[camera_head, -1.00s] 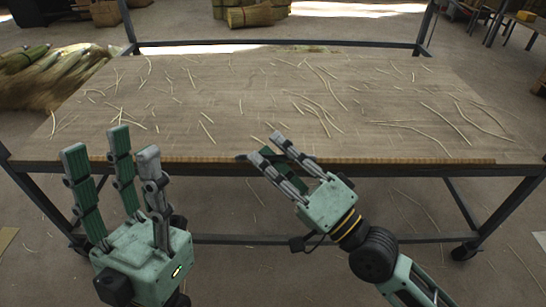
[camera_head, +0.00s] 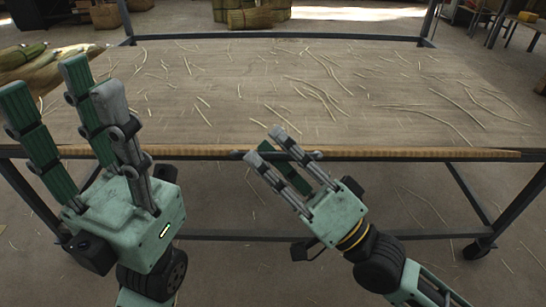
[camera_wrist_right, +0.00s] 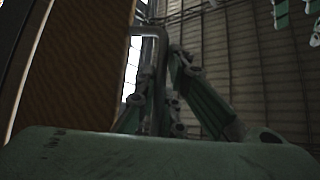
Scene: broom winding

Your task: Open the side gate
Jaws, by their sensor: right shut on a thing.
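The side gate seems to be the narrow wooden strip (camera_head: 430,155) along the near edge of the metal-framed table; it stays along that edge. A wooden panel (camera_wrist_right: 75,65) fills the left of the right wrist view. A bent metal handle (camera_wrist_right: 158,80) stands beside it, and its dark bar (camera_head: 237,154) shows at the near edge in the head view. My right gripper (camera_head: 264,143) is shut on the handle, with fingers on either side of it in the wrist view (camera_wrist_right: 160,105). My left gripper (camera_head: 62,88) is open and empty, fingers spread, at the left.
Thin straws (camera_head: 320,95) lie scattered over the tabletop (camera_head: 230,115). Bundles of stalks (camera_head: 40,70) are at the far left, and more bundles (camera_head: 250,17) stand behind the table. Table legs with a caster (camera_head: 478,248) stand at the lower right. The floor nearby is mostly clear.

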